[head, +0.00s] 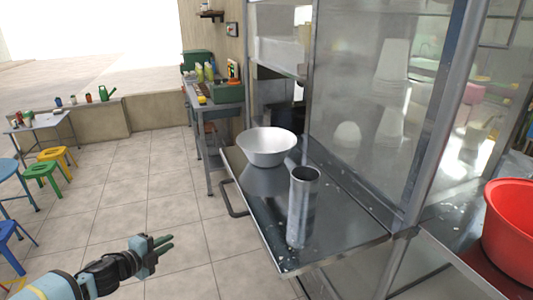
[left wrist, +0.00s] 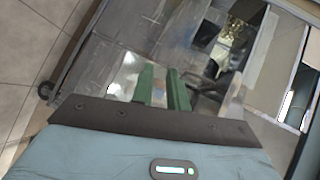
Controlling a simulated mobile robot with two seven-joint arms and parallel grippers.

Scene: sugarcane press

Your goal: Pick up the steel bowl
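The steel bowl (head: 267,147) is round, pale and shiny. It stands upright on the far part of the steel table (head: 262,206) in the head view. My left gripper (head: 168,243) has green fingers and is in the air over the tiled floor, left of the table and well apart from the bowl. In the left wrist view, the fingers (left wrist: 164,88) stand parallel with a narrow gap and nothing between them. I cannot make out the bowl for sure in that view. My right gripper is not in view.
A tall steel cylinder (head: 302,207) stands on the table, nearer than the bowl. A handle (head: 234,198) juts from the table's left edge. A red basin (head: 513,232) is at right. Colored stools (head: 46,174) stand at far left.

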